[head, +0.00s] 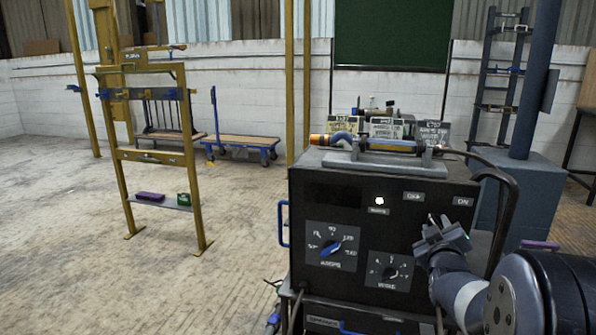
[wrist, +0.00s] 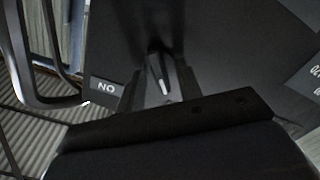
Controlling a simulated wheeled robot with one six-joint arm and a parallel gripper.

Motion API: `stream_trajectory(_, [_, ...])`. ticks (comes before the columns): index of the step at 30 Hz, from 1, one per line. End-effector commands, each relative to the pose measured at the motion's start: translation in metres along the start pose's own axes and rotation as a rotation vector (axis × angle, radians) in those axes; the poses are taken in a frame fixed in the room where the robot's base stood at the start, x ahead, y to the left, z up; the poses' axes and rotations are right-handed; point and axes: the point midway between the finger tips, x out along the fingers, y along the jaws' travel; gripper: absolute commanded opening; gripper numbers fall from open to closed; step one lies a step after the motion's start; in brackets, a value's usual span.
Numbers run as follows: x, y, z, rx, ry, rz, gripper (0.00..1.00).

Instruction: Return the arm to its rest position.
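My arm reaches in from the lower right of the head view. My gripper (head: 441,232) is in front of the right side of the black welding machine's front panel (head: 345,200), just below the OFF label (head: 413,197) and ON label (head: 462,201). In the wrist view my gripper (wrist: 160,82) has a finger on each side of a small pale-tipped switch lever (wrist: 162,76), with the ON label (wrist: 106,86) upside down beside it. The fingers look apart; I cannot tell whether they touch the lever. A white lamp (head: 379,201) glows on the panel.
A welding torch (head: 375,143) rests on top of the machine. A black cable (head: 508,185) loops down its right side, close to my arm. A blue-grey post (head: 530,100) stands behind right. A yellow frame (head: 190,170) and open floor (head: 80,240) are at left.

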Motion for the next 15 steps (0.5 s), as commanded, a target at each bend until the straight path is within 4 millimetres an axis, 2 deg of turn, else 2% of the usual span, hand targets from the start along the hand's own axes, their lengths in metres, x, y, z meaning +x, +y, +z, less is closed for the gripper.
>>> stream_trajectory(10, [-0.005, 0.000, 0.000, -0.010, 0.001, 0.001, 0.34])
stream_trajectory(15, [-0.025, 0.001, -0.001, -0.017, 0.001, 0.001, 0.34])
